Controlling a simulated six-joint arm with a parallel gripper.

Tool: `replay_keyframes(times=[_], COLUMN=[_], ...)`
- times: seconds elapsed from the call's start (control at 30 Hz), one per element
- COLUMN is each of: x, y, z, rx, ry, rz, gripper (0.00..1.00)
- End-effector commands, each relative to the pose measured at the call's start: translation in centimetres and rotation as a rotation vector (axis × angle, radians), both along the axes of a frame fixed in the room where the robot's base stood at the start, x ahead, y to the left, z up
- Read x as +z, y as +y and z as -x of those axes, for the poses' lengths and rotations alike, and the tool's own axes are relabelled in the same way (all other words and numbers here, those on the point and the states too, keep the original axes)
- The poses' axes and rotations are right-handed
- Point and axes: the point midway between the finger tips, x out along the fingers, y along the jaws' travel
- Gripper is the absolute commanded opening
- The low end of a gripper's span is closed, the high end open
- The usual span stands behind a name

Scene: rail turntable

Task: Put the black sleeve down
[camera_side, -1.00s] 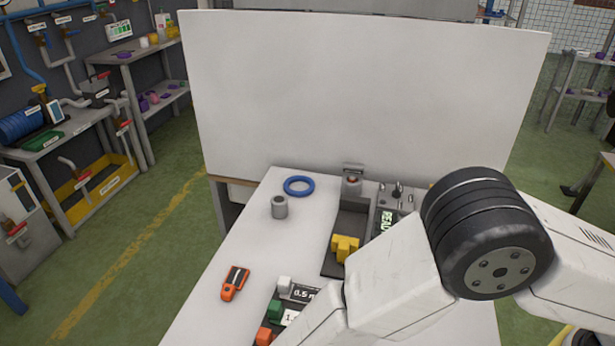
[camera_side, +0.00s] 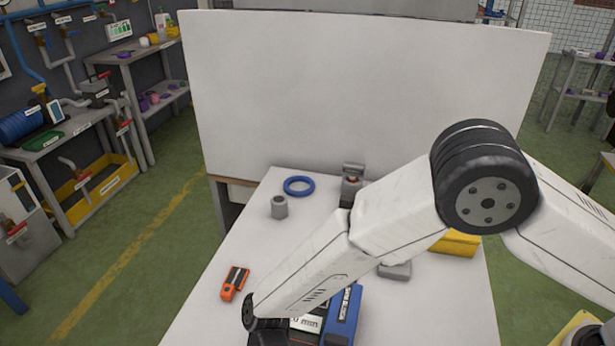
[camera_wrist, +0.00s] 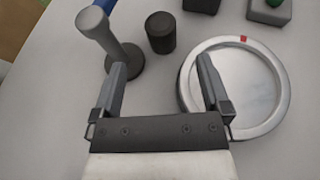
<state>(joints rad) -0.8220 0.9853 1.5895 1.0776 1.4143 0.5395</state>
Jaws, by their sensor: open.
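The black sleeve (camera_wrist: 160,33) is a short dark cylinder standing upright on the pale tabletop in the wrist view, near the top middle. My gripper (camera_wrist: 161,66) is open and empty, with its fingers spread wide. The sleeve lies just beyond the fingertips, roughly centred between them, and appears apart from both. I cannot pick out the sleeve in the side view. There, my arm's dark end is low in the picture, and its fingertips do not show.
A grey post on a round base (camera_wrist: 124,62) stands by the left finger. A round metal dish (camera_wrist: 237,84) with a red mark lies by the right finger. The side view shows a blue ring (camera_side: 299,186), a grey cylinder (camera_side: 279,207) and an orange tool (camera_side: 235,283).

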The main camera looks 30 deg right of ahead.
Motion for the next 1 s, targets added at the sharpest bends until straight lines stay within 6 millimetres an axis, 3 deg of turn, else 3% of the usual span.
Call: replay_keyframes(times=[0.5, 0.77, 1.0], x=[0.0, -1.0, -1.3], y=[0.0, 0.6, 0.9], z=[0.1, 2.7, 3.2], rx=[-0.001, -0.042, -0.050], ry=[0.000, 0.001, -0.001], rz=[0.000, 0.000, -0.002], gripper=[1.00, 1.00, 1.00])
